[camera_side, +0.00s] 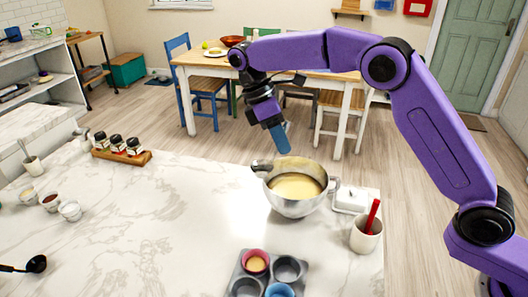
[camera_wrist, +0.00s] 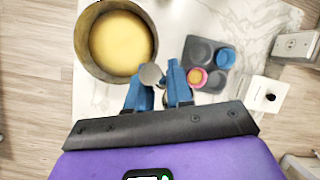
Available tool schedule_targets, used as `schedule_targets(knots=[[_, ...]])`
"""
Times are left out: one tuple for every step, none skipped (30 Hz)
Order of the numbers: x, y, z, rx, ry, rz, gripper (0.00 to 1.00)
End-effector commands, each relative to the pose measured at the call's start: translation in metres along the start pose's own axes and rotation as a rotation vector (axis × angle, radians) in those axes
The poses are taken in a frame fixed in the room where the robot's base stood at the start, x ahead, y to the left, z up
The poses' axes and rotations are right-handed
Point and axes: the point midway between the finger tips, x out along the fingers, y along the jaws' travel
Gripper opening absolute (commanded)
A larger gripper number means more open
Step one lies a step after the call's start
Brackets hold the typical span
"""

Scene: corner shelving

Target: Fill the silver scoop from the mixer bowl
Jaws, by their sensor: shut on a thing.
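The silver mixer bowl (camera_side: 297,207) stands on the counter with pale yellow batter (camera_side: 296,186) in it. It also shows at the upper left of the wrist view (camera_wrist: 83,58). My gripper (camera_side: 284,148) points down with blue fingers just above the bowl's back rim. In the wrist view my fingers (camera_wrist: 160,88) are closed around a small silver piece, which looks like the silver scoop (camera_wrist: 150,74), at the bowl's rim. In the side view the scoop (camera_side: 261,165) appears to lie at the rim's left back. I cannot see whether it holds batter.
A muffin tin (camera_side: 235,272) holds a pink cup (camera_side: 256,263) with batter and a blue cup (camera_side: 279,290). A jar rack (camera_side: 121,155) is at the left; the counter between is clear.

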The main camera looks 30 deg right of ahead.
Motion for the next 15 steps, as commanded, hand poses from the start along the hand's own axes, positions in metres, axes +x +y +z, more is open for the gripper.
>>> schedule_targets(knots=[[0.003,0.013,0.014,0.080,0.015,-0.040,0.00],[0.005,0.019,0.021,0.127,0.024,-0.064,0.00],[0.008,0.027,0.031,0.190,0.037,-0.096,0.00],[0.010,0.032,0.037,0.234,0.045,-0.119,0.00],[0.011,0.037,0.044,0.277,0.054,-0.140,0.00],[0.013,0.043,0.052,0.329,0.065,-0.167,0.00],[0.015,0.047,0.058,0.363,0.073,-0.184,0.00],[0.016,0.051,0.063,0.398,0.081,-0.202,0.00],[0.017,0.055,0.069,0.436,0.090,-0.220,0.00],[0.018,0.058,0.074,0.464,0.096,-0.234,0.00],[0.019,0.061,0.079,0.492,0.103,-0.249,0.00],[0.021,0.064,0.084,0.524,0.110,-0.264,0.00],[0.021,0.067,0.088,0.546,0.116,-0.275,0.00],[0.022,0.069,0.092,0.568,0.122,-0.287,0.00],[0.027,0.070,0.091,0.577,0.122,-0.295,0.00]])
